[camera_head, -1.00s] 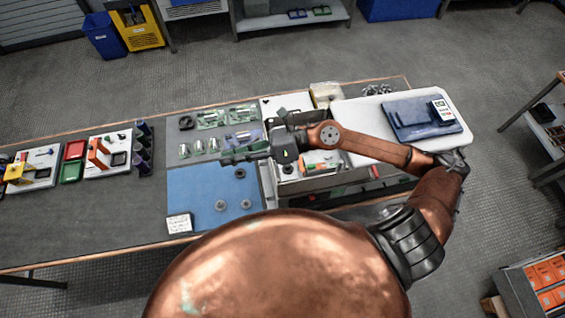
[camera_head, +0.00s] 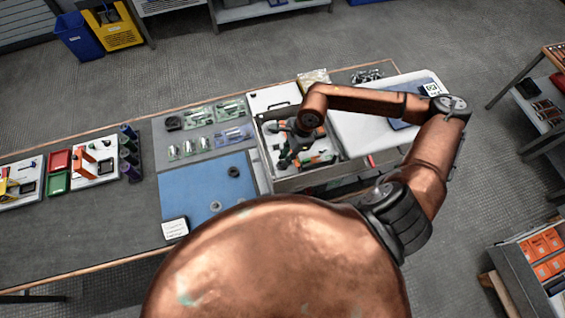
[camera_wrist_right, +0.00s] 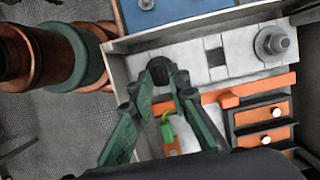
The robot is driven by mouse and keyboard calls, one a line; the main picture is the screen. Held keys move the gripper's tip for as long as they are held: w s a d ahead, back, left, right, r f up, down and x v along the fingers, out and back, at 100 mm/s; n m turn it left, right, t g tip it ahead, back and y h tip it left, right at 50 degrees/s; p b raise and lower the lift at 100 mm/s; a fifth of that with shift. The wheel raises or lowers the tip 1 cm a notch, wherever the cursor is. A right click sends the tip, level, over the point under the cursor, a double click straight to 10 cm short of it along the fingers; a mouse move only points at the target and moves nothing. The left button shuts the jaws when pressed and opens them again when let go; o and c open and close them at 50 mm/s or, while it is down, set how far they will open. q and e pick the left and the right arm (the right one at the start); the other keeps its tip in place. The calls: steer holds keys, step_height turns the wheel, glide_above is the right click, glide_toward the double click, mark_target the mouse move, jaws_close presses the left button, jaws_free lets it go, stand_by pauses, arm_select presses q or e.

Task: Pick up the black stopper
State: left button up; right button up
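A short black piece that looks like the black stopper (camera_wrist_right: 160,72) shows in the right wrist view, upright against the pale panel inside the grey box (camera_head: 300,181). My right gripper (camera_wrist_right: 161,82) reaches into this box with its two green-grey fingers close on either side of the black piece. I cannot tell whether they touch it or grip it. In the head view, my right gripper (camera_head: 286,160) is a dark shape over the left part of the box, and the black piece cannot be made out there. My left gripper is not in view.
Box walls (camera_wrist_right: 118,45) stand close to the fingers. Orange parts (camera_wrist_right: 255,90) and a bolt on a round base (camera_wrist_right: 272,43) are beside them. A blue mat (camera_head: 190,192) with small dark rings lies left of the box, and a white case (camera_head: 370,135) sits right.

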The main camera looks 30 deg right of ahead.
steer(key=shift+x, duration=1)
jaws_close()
